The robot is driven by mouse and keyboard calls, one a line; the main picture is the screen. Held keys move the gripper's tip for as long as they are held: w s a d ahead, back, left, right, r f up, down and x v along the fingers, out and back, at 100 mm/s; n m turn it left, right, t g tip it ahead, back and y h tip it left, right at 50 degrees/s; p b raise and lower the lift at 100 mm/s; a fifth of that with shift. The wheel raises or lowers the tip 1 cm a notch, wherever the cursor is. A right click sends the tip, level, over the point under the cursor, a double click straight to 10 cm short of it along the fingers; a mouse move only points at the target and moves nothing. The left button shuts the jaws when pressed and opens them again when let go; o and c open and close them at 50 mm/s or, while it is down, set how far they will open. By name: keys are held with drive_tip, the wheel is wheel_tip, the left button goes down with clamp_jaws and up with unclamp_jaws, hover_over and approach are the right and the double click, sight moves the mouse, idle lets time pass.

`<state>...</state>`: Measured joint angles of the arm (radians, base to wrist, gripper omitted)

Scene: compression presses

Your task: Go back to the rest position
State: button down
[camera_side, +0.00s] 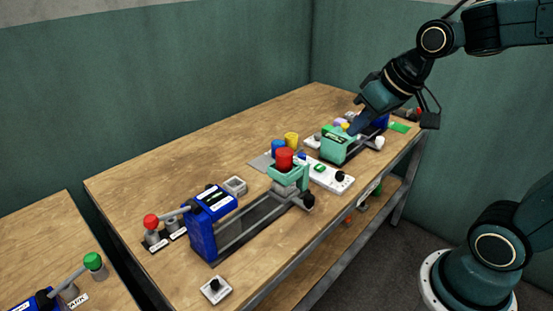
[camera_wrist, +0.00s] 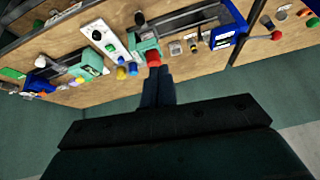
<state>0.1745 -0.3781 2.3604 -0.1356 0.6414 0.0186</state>
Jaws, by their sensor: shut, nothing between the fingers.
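My gripper (camera_side: 359,124) hangs above the far end of the long wooden table (camera_side: 150,172) in the side view, close to the far press (camera_side: 338,145) with its green block. I cannot tell whether it touches anything there. In the wrist view the two dark blue fingers of my gripper (camera_wrist: 157,78) lie together with nothing between them. The near press (camera_side: 213,207) has a blue head and a green end block. A red cylinder (camera_side: 284,157) stands on that green block. The red cylinder (camera_wrist: 153,58) appears just beyond my fingertips in the wrist view, but the side view shows them well apart.
Blue and yellow cylinders (camera_side: 291,139) stand on a grey plate behind the near press. A white control panel (camera_side: 328,175) lies between the presses. A red-knobbed lever (camera_side: 151,221) sits at the left end. A second table (camera_side: 40,235) stands at lower left. The table's back left is clear.

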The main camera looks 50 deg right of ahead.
drive_tip(key=s+a+n, duration=0.1)
drive_tip(key=s+a, duration=0.1)
drive_tip(key=s, duration=0.9)
drive_tip(key=shift+r, duration=0.2)
